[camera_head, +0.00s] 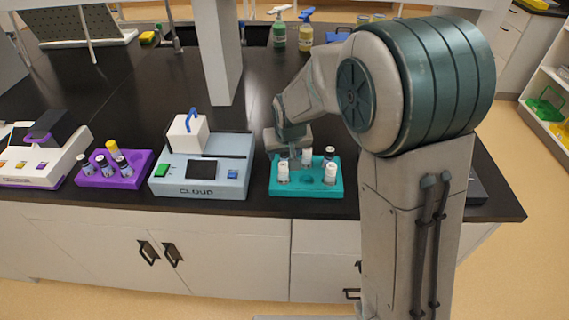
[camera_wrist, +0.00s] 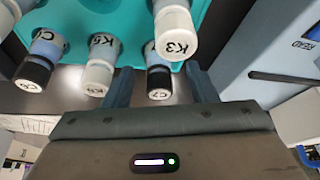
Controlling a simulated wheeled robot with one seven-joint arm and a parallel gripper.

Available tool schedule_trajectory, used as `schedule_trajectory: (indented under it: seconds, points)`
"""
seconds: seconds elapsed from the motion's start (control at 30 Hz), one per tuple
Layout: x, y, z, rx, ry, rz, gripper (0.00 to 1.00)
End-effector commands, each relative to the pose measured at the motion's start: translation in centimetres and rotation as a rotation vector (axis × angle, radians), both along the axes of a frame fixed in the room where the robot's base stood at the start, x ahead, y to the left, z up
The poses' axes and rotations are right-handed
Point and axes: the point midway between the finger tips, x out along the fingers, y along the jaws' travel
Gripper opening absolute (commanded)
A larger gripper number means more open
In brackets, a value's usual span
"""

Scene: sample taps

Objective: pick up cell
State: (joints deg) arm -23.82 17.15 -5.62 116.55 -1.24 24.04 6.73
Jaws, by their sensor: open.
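The teal rack (camera_head: 307,189) holds several small cells with labelled caps. In the wrist view the teal rack (camera_wrist: 130,20) is at the top. A cell with a black lower band and a white cap marked like C2 or C7 (camera_wrist: 158,72) lies between the two fingers of my gripper (camera_wrist: 160,85). The fingers are open, with a gap visible on both sides. White-capped cells marked K3 (camera_wrist: 175,30) and K6 (camera_wrist: 100,68) stand close by. Another black-banded C cell (camera_wrist: 38,62) is at the left. In the head view my gripper (camera_head: 292,152) is over the rack's back-left part, partly hiding cells.
A light-blue device marked CLOUD (camera_head: 203,175) stands left of the rack. Further left is a purple rack (camera_head: 115,180) with several cells, then a white device (camera_head: 40,162). A grey post (camera_head: 217,55) and spray bottles (camera_head: 279,35) are behind. Dark bench top lies clear behind the racks.

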Motion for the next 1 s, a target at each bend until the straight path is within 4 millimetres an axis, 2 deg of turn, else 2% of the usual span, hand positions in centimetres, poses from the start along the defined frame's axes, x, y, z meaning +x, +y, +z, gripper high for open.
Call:
schedule_trajectory:
  seconds: [0.03,0.1,0.33,0.47,0.5,0.83,1.0]
  points:
    - [0.3,0.0,-1.2,-0.001,0.001,-0.001,0.52]
    - [0.6,0.1,-1.6,-0.001,0.000,-0.001,0.52]
    - [0.7,0.1,-1.5,0.000,-0.002,-0.001,0.52]
    - [0.6,0.1,-1.5,0.000,-0.001,-0.001,0.16]
    - [0.7,0.0,-1.5,0.000,-0.001,-0.001,0.11]
    - [0.6,0.1,-1.4,0.000,-0.002,-0.001,0.11]
    - [0.7,0.1,-0.4,0.001,-0.004,-0.001,0.11]
